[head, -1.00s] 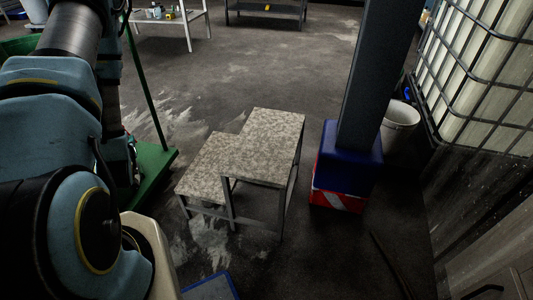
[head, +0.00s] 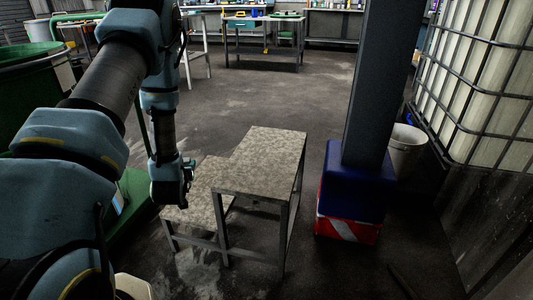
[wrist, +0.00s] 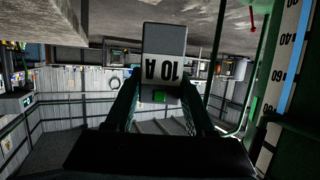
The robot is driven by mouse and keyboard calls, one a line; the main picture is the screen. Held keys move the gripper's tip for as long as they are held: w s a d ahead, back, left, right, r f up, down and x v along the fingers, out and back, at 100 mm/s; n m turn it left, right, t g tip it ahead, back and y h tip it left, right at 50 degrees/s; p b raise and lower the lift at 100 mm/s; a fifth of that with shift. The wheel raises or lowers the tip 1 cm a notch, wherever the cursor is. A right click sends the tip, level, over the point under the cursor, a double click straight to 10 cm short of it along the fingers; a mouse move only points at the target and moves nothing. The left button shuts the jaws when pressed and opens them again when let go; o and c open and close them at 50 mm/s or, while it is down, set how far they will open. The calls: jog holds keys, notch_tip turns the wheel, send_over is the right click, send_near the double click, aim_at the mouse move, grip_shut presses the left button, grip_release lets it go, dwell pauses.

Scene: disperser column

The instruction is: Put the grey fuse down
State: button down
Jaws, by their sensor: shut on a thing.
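The grey fuse (wrist: 165,42) is a grey block with a white "10 A" label that reads upside down in the wrist view. My gripper (wrist: 160,92) is shut on it, one finger on each side, and a small green patch shows at its near end. In the head view my gripper (head: 176,190) hangs at the left side of the two-step stool, over or beside its lower step; I cannot tell the exact gap. The fuse cannot be made out in the head view.
The two-step stool (head: 262,160) has bare speckled tops. A column (head: 375,80) with a blue and red padded base (head: 353,190) stands to its right, with a white bucket (head: 405,150) behind. Green equipment (head: 125,215) is at left. Workbenches (head: 265,25) stand far back.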

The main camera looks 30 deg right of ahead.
jog(key=s+d+r+m+g+h+p, duration=0.1)
jog(key=s+d+r+m+h, duration=0.15)
jog(key=d, duration=0.65)
jog(key=s+d+r+m+g+h+p, duration=0.1)
jog(key=s+d+r, duration=0.25)
jog(key=d, duration=0.45)
jog(key=s+d+r+m+g+h+p, duration=0.15)
jog(key=d+r, duration=0.25)
jog(key=d, duration=0.5)
jog(key=b, duration=0.1)
send_over(268, 170)
jog(key=shift+w+d+f, duration=0.1)
jog(key=shift+f, duration=4.6)
jog(key=shift+f, duration=0.1)
jog(key=shift+c, duration=1.3)
grip_release()
